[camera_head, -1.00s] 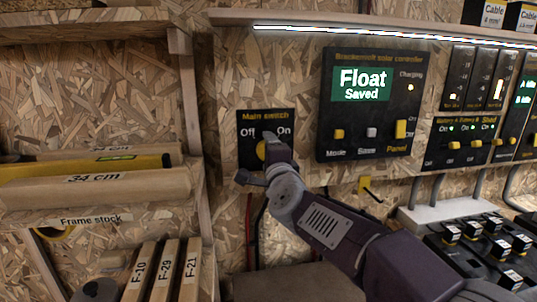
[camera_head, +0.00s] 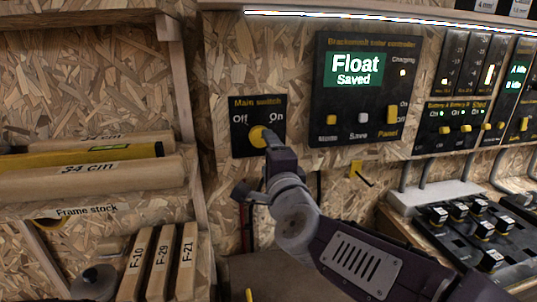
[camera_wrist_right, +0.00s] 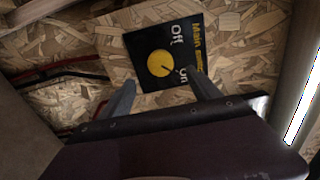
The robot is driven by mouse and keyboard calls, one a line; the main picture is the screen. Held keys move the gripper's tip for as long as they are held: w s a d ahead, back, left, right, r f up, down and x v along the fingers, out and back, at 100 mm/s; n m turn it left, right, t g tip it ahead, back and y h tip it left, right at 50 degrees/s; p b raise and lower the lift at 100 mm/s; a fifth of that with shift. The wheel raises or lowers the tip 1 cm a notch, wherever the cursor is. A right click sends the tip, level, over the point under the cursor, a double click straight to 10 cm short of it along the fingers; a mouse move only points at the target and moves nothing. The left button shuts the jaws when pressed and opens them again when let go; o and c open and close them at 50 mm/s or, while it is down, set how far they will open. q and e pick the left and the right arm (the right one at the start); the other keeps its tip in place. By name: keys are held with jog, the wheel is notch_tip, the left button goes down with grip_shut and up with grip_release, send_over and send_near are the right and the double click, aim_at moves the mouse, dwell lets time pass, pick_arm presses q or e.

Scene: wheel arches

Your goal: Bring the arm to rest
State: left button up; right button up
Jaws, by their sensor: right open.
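The main switch panel (camera_head: 257,112) is a black plate on the chipboard wall, with a yellow round knob (camera_head: 258,136) between "Off" and "On". The knob also shows in the right wrist view (camera_wrist_right: 160,63), where its dark mark points towards "On". My right gripper (camera_head: 256,165) is in front of and just below the knob. In the right wrist view its two fingers stand apart with nothing between them, and the knob lies beyond them with a gap. In the head view a fingertip overlaps the knob's lower edge. My left gripper is out of view.
The solar controller (camera_head: 365,90) reads "Float Saved", right of the switch. Breaker panels are further right. Black terminal blocks (camera_head: 465,225) sit at lower right.

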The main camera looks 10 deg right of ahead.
jog(key=d+f+n+g, duration=0.3)
jog(key=f, duration=0.8)
jog(key=d+f+n+g, duration=0.2)
jog(key=d+f+g, duration=0.1)
jog(key=f, duration=0.8)
jog(key=s+f+n+g, duration=0.3)
jog(key=s+f+n, duration=0.1)
jog(key=s+f, duration=0.1)
jog(key=s+f+n+g, duration=0.3)
jog(key=s+f, duration=0.3)
jog(key=s, duration=0.1)
jog(key=s+f+n+g, duration=0.4)
jog(key=s+f, duration=0.2)
jog(key=shift+s+f+n, duration=0.2)
jog(key=shift+s+n, duration=0.05)
jog(key=shift+n, duration=0.05)
notch_tip(320, 180, up, 26)
jog(key=s+n+p, duration=0.1)
jog(key=p, duration=2.5)
jog(key=shift+s+g, duration=0.3)
jog(key=shift+g, duration=0.1)
jog(key=shift+d, duration=0.1)
